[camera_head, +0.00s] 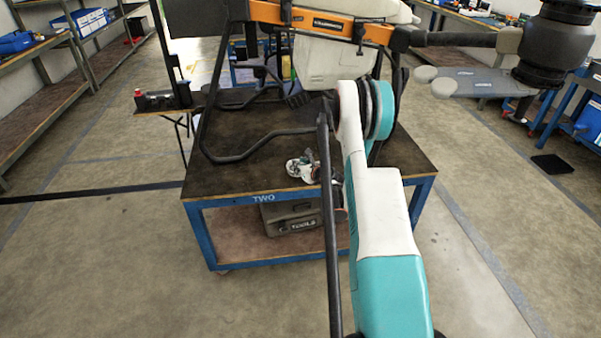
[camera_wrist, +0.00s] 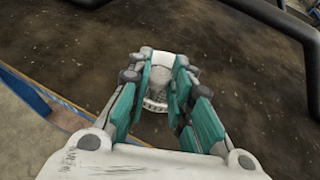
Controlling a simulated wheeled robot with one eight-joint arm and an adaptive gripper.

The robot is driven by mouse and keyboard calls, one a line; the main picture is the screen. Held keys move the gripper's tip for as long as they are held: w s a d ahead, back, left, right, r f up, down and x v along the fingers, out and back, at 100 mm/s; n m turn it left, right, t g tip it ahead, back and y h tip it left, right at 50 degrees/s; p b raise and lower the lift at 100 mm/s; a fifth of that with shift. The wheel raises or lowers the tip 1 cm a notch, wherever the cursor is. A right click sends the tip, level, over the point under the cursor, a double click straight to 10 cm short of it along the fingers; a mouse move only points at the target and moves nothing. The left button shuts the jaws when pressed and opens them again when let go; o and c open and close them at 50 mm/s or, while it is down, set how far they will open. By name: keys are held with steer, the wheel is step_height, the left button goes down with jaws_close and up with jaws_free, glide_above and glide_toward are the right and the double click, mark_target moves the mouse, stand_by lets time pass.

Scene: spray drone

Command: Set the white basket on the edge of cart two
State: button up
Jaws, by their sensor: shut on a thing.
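Cart two (camera_head: 240,150) has a dark brown top, a blue frame and the word TWO on its front edge. My gripper (camera_wrist: 165,72) is shut on a small white basket (camera_wrist: 155,105) with a ribbed lower rim. The teal fingers cover both its sides. In the head view my gripper (camera_head: 306,168) is over the front part of the cart top, partly hidden by a black bar and my arm. The basket is too small there to tell clearly. I cannot tell whether it touches the cart top.
A large drone with an orange frame (camera_head: 320,22), white tank (camera_head: 325,62) and black landing bars stands on the cart. A black drone motor (camera_head: 555,45) juts out at right. A grey toolbox (camera_head: 290,216) sits on the lower shelf. The cart's front left top is clear.

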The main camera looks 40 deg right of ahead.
steer(key=shift+f, duration=1.15)
steer(key=shift+f, duration=0.1)
steer(key=o, duration=0.9)
